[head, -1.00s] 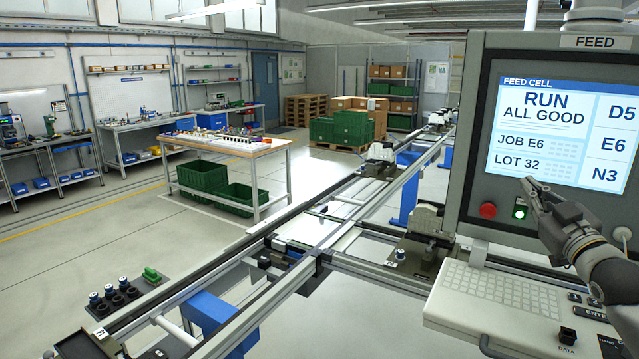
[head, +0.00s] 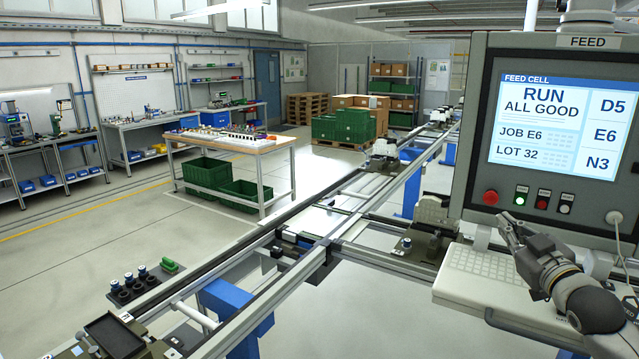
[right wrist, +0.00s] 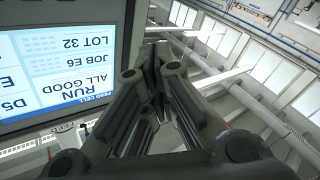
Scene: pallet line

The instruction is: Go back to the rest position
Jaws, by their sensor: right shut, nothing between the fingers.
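My right gripper (head: 508,228) is in front of the feed panel, low at the right of the head view, over the keyboard shelf (head: 462,292). Its fingers are shut with nothing between them and point up and left. It is apart from the panel's buttons. In the right wrist view the closed fingers (right wrist: 157,62) show at the middle, with the screen (right wrist: 62,65) to the left. The feed panel (head: 476,130) reads RUN, ALL GOOD, JOB E6, LOT 32. My left gripper is not in view.
A red button (head: 491,197) and a lit green button (head: 521,195) sit under the screen. A conveyor rail (head: 340,235) crosses the middle. A bench (head: 230,147) with green crates (head: 206,172) below stands behind it. Floor at the left is clear.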

